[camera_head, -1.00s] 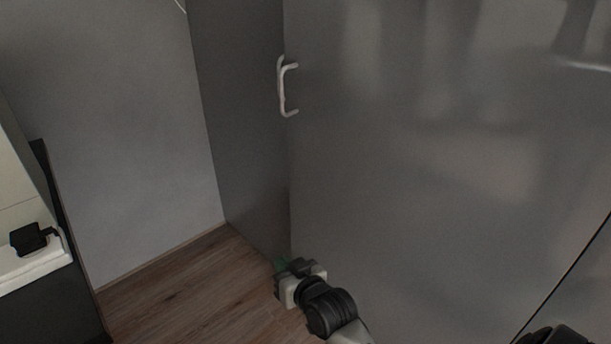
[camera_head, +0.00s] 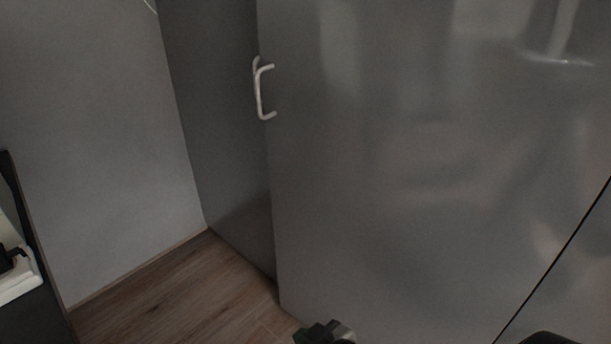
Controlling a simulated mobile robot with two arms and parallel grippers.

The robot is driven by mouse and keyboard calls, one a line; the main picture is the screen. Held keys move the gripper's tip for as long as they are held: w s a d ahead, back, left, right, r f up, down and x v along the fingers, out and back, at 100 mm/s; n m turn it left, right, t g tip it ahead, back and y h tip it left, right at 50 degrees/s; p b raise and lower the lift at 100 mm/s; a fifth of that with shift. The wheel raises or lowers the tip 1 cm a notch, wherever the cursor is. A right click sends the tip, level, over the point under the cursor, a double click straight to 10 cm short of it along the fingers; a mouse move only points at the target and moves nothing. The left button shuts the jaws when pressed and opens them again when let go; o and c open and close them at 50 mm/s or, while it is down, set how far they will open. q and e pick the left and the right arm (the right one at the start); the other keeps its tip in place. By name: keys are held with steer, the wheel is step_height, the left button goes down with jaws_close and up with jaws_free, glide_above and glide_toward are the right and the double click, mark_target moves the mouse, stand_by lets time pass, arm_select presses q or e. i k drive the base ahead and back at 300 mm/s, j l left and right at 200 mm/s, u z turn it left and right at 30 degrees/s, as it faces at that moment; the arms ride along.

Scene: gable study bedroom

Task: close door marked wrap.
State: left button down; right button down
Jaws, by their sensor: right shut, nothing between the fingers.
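A large glossy grey door (camera_head: 420,190) fills the middle and right of the view. A pale C-shaped handle (camera_head: 262,92) is fixed near its left edge. No "wrap" marking is visible on the part that shows. The door's left edge lies along the dark side panel (camera_head: 220,130) of the cabinet; I cannot tell if it is fully shut. My right gripper (camera_head: 308,334) is at the bottom edge, partly cut off, shut and empty, low in front of the door and well below the handle. My left gripper is not in view.
A grey wall (camera_head: 90,140) stands at the left, with bare wooden floor (camera_head: 190,295) in front of it. A dark and white piece of furniture (camera_head: 22,285) with a black item on it is at the left edge. A dark seam runs at the lower right.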

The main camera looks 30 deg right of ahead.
mark_target(430, 162)
steer(key=i+z, duration=0.15)
steer(key=z, duration=0.25)
steer(key=i+z, duration=0.1)
steer(key=z, duration=0.25)
steer(key=i+j+z, duration=0.1)
steer(key=z, duration=0.3)
